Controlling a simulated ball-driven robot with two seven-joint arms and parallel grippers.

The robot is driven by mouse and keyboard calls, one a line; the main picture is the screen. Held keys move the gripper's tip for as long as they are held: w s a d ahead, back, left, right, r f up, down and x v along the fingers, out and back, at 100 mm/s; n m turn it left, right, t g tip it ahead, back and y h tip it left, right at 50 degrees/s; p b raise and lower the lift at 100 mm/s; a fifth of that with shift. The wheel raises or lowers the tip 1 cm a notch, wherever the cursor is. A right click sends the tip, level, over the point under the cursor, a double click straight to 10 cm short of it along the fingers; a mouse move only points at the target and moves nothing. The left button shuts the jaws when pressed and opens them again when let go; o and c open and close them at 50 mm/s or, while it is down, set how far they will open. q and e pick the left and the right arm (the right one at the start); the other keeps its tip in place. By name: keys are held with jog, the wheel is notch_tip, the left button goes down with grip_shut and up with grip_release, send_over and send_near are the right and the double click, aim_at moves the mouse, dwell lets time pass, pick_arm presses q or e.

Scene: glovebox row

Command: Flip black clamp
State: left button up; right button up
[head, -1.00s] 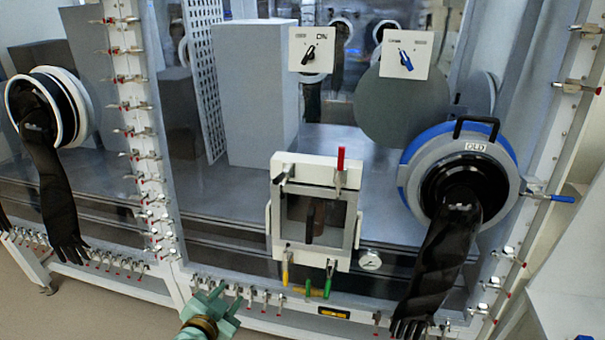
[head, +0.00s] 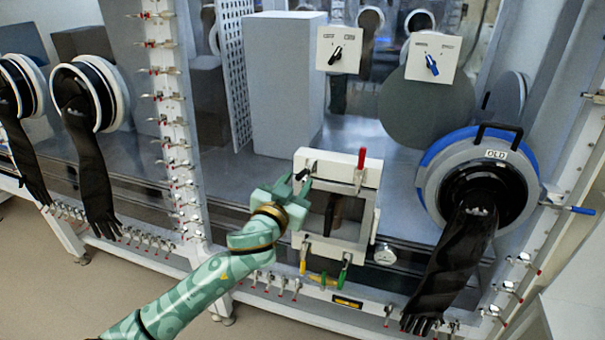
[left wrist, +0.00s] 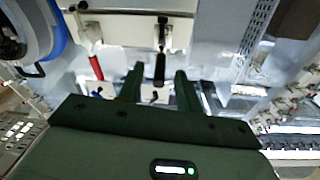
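The black clamp (head: 308,171) sits at the top left corner of the white-framed window door (head: 366,215). In the left wrist view, which looks upside down, its black handle (left wrist: 160,66) stands out from the white frame, in line with the gap between my fingers. My left gripper (head: 290,187) is open and empty, in front of the frame's upper left corner and close to the clamp. I cannot tell whether it touches. The fingers partly cover the clamp's base in the head view. My right gripper is not in view.
A red-handled clamp (head: 361,159) stands upright at the door's top right. Yellow (head: 303,263) and green (head: 345,270) clamp handles are along its lower edge. A blue-ringed glove port (head: 437,165) with a hanging black glove (head: 455,265) is to the right. A gauge (head: 384,254) sits low beside the door.

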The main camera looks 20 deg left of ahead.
aim_at(302, 175)
pick_arm(q)
jog(key=w, duration=0.4)
jog(key=shift+d, duration=0.2)
